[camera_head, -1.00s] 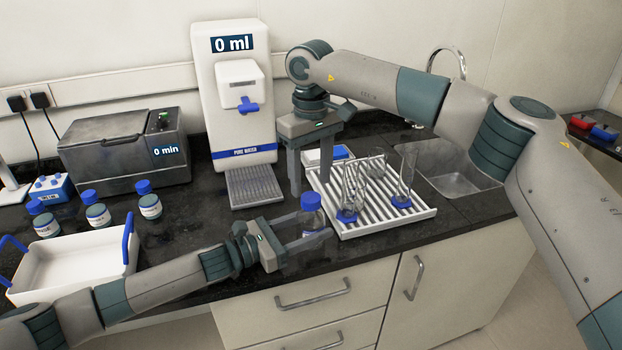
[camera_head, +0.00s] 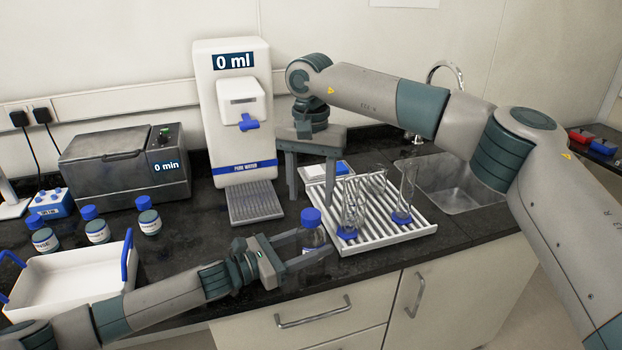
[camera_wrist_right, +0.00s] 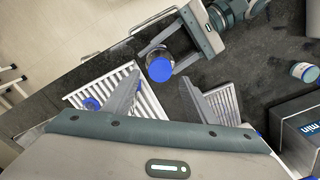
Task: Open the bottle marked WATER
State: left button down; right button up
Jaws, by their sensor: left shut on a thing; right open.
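A clear bottle with a blue cap (camera_head: 311,217) stands upright at the counter's front, left of the white rack. Its label is mostly hidden by the fingers, and I cannot read it. My left gripper (camera_head: 312,247) is shut on the bottle's body from the left. The cap is on, and it also shows from above in the right wrist view (camera_wrist_right: 160,69). My right gripper (camera_head: 311,192) points down above the bottle, open and empty. In the right wrist view its fingers (camera_wrist_right: 158,82) lie to either side, with the cap just beyond the gap between them.
The white rack (camera_head: 385,237) with glassware stands close to the bottle's right. A water dispenser (camera_head: 232,120) is behind, a heater box (camera_head: 120,165) at back left. Several blue-capped bottles (camera_head: 97,230) and a white tray (camera_head: 75,285) are at left. The sink (camera_head: 450,190) is right.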

aim_at(311, 213)
jog(key=m, duration=0.7)
jog(key=shift+r, duration=0.35)
jog(key=m, duration=0.3)
jog(key=shift+r, duration=0.15)
jog(key=m, duration=0.4)
jog(key=shift+r+m, duration=0.15)
jog(key=shift+m, duration=0.25)
jog(key=m, duration=0.3)
jog(key=shift+r, duration=0.15)
jog(key=m, duration=0.4)
jog(key=shift+r, duration=0.2)
jog(key=m, duration=0.7)
jog(key=shift+r, duration=0.3)
jog(key=shift+f, duration=0.15)
jog(key=shift+f, duration=3.9)
